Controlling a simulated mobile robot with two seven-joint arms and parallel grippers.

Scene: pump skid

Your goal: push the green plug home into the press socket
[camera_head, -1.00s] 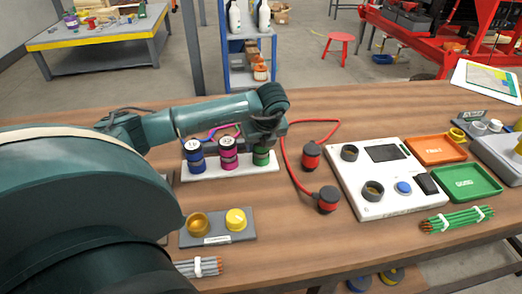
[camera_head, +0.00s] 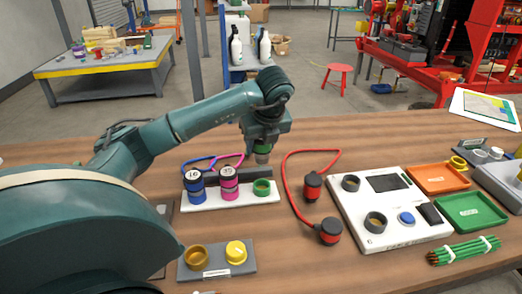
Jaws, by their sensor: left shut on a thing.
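My left gripper (camera_head: 264,146) is shut on the green plug (camera_head: 262,157) and holds it above the work table. Much of the plug is hidden by the fingers; its green band and greyish lower end show. Below it, the white rack (camera_head: 230,197) has an empty green ring (camera_head: 262,187) at its right end. A blue plug (camera_head: 196,184) marked 16 and a magenta plug (camera_head: 229,181) stand upright in the rack. A grey plate (camera_head: 217,269) in front holds an open brass ring (camera_head: 195,257) and a yellow knob (camera_head: 236,252). Which part is the press socket, I cannot tell.
A white panel (camera_head: 398,238) with two dark rings, a screen and a blue button lies to the right. Red-black connectors (camera_head: 312,186) on a red cable lie between rack and panel. Orange (camera_head: 438,180) and green (camera_head: 470,211) trays and green rods (camera_head: 465,250) are further right.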

